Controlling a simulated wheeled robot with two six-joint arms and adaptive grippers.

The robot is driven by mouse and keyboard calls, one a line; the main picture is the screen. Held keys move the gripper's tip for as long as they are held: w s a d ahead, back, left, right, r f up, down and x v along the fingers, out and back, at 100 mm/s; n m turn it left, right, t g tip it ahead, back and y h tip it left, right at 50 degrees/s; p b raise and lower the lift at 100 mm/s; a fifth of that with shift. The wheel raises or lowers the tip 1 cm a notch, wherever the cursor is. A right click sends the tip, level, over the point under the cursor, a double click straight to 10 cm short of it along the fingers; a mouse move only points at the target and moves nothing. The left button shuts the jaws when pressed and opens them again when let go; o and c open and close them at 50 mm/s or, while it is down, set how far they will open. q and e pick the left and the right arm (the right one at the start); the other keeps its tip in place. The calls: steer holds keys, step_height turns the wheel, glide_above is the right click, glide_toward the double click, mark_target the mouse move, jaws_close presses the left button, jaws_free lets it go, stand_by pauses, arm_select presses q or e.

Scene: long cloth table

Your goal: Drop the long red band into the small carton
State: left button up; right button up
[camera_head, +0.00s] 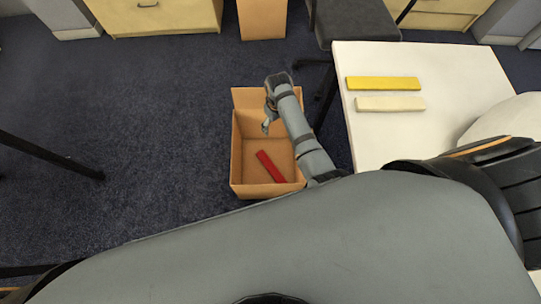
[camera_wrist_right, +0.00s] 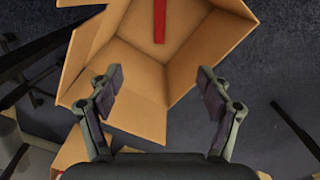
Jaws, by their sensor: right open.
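The long red band (camera_head: 270,166) lies inside the small carton (camera_head: 236,160), on its floor. In the right wrist view the red band (camera_wrist_right: 159,20) shows at the top, inside the open carton (camera_wrist_right: 190,65). My right gripper (camera_head: 267,127) is over the carton, with its fingers apart and nothing between them. In the right wrist view the open fingers (camera_wrist_right: 158,95) frame the carton's inside, with the band beyond them. My left gripper is not in view.
A white table (camera_head: 440,65) stands at the right, with a yellow band (camera_head: 383,83) and a cream band (camera_head: 390,103) on it. A dark chair (camera_head: 355,22) is behind it. Dark carpet (camera_head: 130,110) left of the carton is mostly clear.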

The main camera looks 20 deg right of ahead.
step_height(320, 180, up, 7)
steer(key=shift+f, duration=0.1)
stand_by(0.7)
